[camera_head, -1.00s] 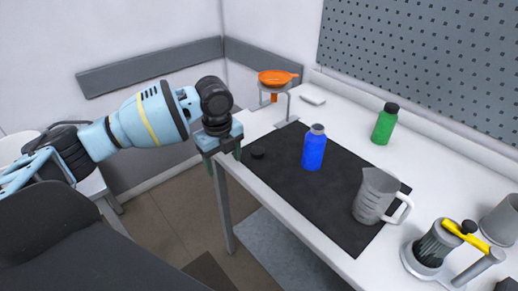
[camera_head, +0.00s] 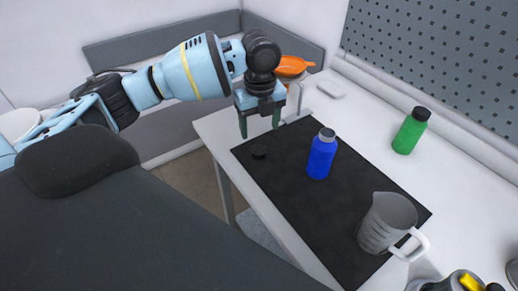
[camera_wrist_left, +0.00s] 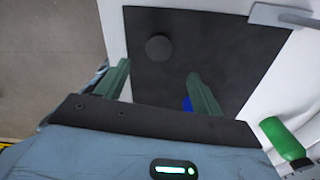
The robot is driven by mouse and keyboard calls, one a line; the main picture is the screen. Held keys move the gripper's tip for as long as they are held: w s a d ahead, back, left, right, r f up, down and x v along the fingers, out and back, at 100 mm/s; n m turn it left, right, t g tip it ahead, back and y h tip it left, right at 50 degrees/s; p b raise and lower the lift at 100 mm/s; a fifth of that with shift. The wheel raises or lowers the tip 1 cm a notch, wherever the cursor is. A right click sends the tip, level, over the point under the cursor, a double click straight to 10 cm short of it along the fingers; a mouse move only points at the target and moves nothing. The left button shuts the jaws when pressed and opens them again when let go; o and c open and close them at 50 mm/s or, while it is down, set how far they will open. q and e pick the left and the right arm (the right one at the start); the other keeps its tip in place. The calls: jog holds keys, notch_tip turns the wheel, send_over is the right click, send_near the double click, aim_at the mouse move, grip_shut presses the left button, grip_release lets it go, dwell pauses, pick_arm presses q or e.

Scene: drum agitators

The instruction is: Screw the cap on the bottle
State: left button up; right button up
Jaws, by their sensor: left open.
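A small round black cap (camera_head: 259,151) lies on the dark mat (camera_head: 300,215) near its far left corner. A blue bottle (camera_head: 321,158) with a grey, uncapped-looking top stands upright on the mat, right of the cap. My left gripper (camera_head: 260,129) is open and empty, pointing down above the mat close to the cap. In the left wrist view the cap (camera_wrist_left: 159,47) shows just beyond the gap between the two green fingers (camera_wrist_left: 158,70). The bottle (camera_wrist_left: 187,104) is mostly hidden there behind one finger. My right gripper is not in view.
A green bottle (camera_head: 410,131) with a black cap stands on the white table beyond the mat. A grey jug (camera_head: 388,222) stands at the mat's near right. An orange funnel (camera_head: 292,66) on a stand is behind my left gripper.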

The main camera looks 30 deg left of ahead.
aim_at(259, 150)
pick_arm(q)
notch_tip(259, 150, down, 3)
jog(key=shift+w+r, duration=0.15)
jog(key=shift+r, duration=0.05)
jog(key=shift+f, duration=0.1)
jog(key=shift+s+a+f, duration=0.1)
jog(key=shift+f, duration=1.2)
jog(key=shift+s+a+f, duration=0.1)
jog(key=shift+f, duration=1.15)
jog(key=c, duration=1)
